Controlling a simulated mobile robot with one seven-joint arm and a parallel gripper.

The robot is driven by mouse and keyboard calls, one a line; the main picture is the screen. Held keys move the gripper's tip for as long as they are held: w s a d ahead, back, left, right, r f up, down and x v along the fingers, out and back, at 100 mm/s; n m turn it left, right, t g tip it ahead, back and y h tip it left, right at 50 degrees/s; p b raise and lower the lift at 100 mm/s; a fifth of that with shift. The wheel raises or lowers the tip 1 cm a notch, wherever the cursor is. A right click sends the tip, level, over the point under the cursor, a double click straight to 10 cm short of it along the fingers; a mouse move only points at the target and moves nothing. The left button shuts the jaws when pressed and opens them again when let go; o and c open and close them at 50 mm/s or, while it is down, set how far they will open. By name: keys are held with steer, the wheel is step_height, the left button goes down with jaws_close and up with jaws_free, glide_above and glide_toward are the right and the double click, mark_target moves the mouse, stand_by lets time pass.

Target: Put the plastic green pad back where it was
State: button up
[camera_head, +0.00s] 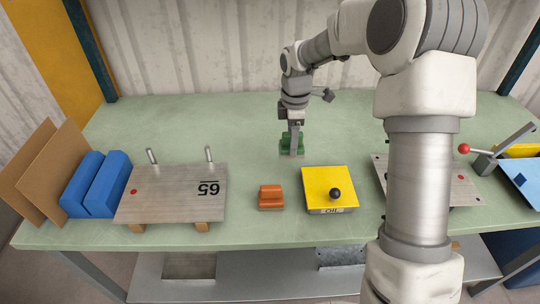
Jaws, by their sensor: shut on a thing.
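The green pad (285,143) is a small dark green block near the middle of the light green table. My gripper (292,148) comes down on it from above and is shut on it. The fingers hide part of the pad. I cannot tell whether the pad touches the table or hangs just above it.
An orange block (271,197) and a yellow box (329,187) with a black knob stand in front. A metal plate (170,192) marked 65, with two pins, is at left beside blue blocks (96,185). Another plate (453,184) is partly behind my arm. The table's back left (190,125) is clear.

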steer(key=w+a+f, duration=0.1)
steer(key=a, duration=0.1)
steer(key=w+a+f, duration=0.3)
steer(key=a, duration=0.1)
steer(key=shift+w+a+f, duration=0.1)
steer(key=shift+w+f, duration=0.2)
steer(key=shift+f, duration=0.05)
steer(key=shift+f+p, duration=0.35)
steer(key=shift+f, duration=1.6)
steer(key=shift+f, duration=0.15)
steer(key=o, duration=1.3)
